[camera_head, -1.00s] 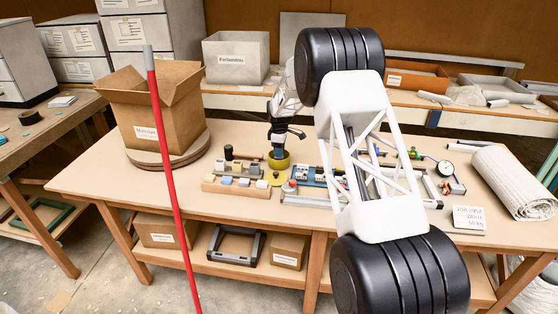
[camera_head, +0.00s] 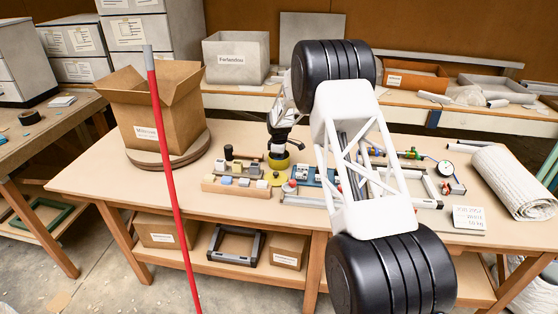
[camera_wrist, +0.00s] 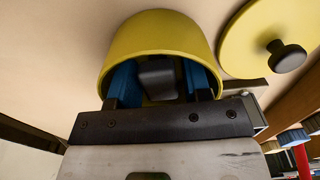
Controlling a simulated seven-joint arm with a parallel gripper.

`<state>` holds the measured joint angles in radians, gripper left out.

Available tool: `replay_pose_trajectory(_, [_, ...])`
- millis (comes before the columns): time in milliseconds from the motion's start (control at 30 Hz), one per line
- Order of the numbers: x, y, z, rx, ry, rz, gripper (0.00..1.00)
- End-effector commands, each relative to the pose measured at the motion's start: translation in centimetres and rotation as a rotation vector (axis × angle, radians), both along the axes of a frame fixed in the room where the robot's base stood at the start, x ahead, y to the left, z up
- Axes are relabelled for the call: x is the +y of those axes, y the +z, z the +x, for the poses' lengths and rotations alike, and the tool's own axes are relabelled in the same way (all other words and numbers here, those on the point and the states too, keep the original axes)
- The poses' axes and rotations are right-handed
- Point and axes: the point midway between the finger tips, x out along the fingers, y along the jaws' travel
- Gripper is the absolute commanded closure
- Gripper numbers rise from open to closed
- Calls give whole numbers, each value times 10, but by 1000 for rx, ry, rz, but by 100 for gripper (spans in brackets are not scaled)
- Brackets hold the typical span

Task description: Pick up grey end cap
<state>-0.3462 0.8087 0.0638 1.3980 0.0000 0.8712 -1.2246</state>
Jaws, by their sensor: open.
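A dark grey blocky piece (camera_wrist: 158,78), which looks like the grey end cap, sits inside a yellow round tin (camera_wrist: 155,30) in the wrist view. The tin (camera_head: 279,164) also shows in the head view, on the workbench. My gripper (camera_wrist: 160,88) points into the tin's mouth, its two blue fingers apart on either side of the grey piece. I cannot tell whether they touch it. In the head view my gripper (camera_head: 279,149) is right over the tin, which hides the fingertips and the piece.
A yellow lid with a black knob (camera_wrist: 262,40) lies beside the tin. A wooden block with several small coloured pieces (camera_head: 236,187) stands to the left. A cardboard box (camera_head: 155,115) stands further left, and a red pole (camera_head: 167,150) crosses the view in front.

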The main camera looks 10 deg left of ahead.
Motion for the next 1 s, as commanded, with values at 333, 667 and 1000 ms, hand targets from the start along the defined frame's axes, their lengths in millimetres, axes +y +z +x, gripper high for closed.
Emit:
replay_pose_trajectory(333, [0, -1, 0, 0, 0, 0, 55])
replay_pose_trajectory(667, [0, 0, 0, 0, 0, 0, 74])
replay_pose_trajectory(1000, [0, 0, 0, 0, 0, 0, 90])
